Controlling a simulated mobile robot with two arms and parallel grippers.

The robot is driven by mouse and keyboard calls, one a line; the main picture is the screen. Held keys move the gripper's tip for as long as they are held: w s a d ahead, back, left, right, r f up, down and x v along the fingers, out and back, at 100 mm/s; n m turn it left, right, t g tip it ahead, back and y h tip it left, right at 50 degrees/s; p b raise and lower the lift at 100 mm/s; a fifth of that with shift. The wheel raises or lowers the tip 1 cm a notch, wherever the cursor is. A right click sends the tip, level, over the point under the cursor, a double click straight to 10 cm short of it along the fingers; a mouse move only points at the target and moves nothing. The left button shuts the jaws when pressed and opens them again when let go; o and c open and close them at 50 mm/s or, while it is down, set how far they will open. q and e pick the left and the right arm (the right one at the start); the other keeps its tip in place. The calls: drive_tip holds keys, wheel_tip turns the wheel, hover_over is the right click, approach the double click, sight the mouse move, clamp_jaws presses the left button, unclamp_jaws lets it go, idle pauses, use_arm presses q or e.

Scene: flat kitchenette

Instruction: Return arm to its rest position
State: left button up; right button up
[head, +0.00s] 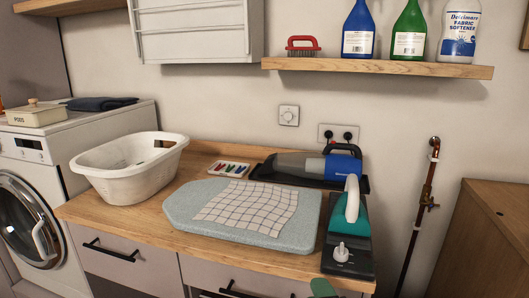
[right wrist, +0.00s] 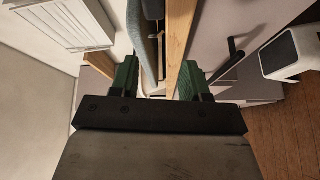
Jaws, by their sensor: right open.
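My right gripper (right wrist: 159,78) shows in the right wrist view with its two green fingers apart. No object shows between the fingertips; the wooden counter edge and part of the pale board appear beyond them. In the head view only a small green piece, apparently one of its fingers, shows at the bottom edge, in front of the counter (head: 205,258) and below the iron's stand. The rest of the right arm is hidden there. My left gripper is in neither view.
On the counter are a white basket (head: 115,187), a pale ironing board (head: 190,215) with a checked cloth (head: 250,207), a handheld vacuum (head: 310,165) and a teal iron (head: 347,215). A shelf (head: 375,68) with bottles hangs above. A wooden cabinet (head: 487,240) stands right.

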drive_tip(key=s+d+f+m+g+h, duration=0.2)
drive_tip(key=s+d+f+m+g, duration=0.45)
drive_tip(key=s, duration=0.65)
drive_tip(key=s+d+f+m+g+h, duration=0.2)
drive_tip(key=s+d+f+m+g, duration=0.2)
drive_tip(key=s+f+m+g, duration=0.6)
wheel_tip(320, 180, down, 21)
drive_tip(key=s+p, duration=0.2)
drive_tip(key=p, duration=0.2)
drive_tip(key=s+d+f+p, duration=0.2)
drive_tip(key=s+f+p, duration=0.2)
drive_tip(key=s+f, duration=0.9)
drive_tip(key=s, duration=0.4)
drive_tip(key=shift+d+f, duration=0.25)
